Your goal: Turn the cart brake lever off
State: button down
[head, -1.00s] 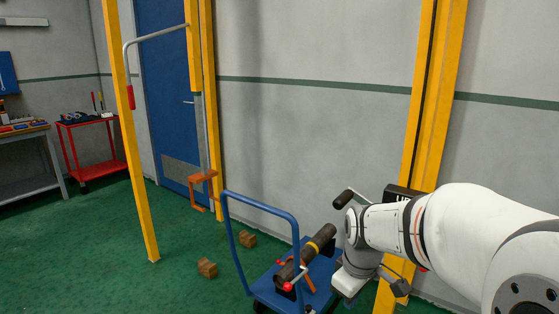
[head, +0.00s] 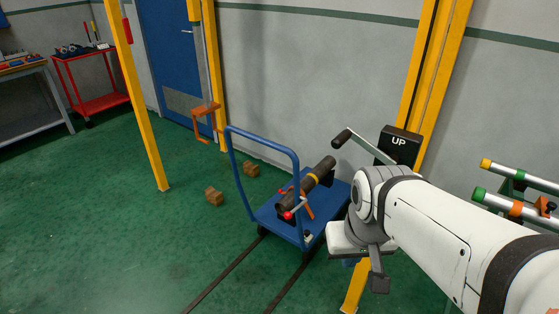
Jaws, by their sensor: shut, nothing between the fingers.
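The blue cart (head: 335,206) stands right of centre in the head view, with its tall hoop handle at the left end. A dark pipe (head: 322,170) with a yellow band lies on it. A red-knobbed lever (head: 296,210) and an orange piece show beside the pipe's near end. I cannot tell whether either is the brake lever. My arm hides part of the floor there.
A yellow post carries a black box (head: 400,145) marked UP and a crank (head: 343,138). Pipes on a rack (head: 515,205) stand at the right. Two wooden blocks (head: 214,196) lie left of the cart. Dark rails run along the floor in front; the green floor at the left is clear.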

aim_at(288, 215)
jog(key=u, duration=1.4)
jog(key=k, duration=2.05)
jog(key=z, duration=0.65)
jog(key=i, duration=1)
jog(key=z, duration=0.05)
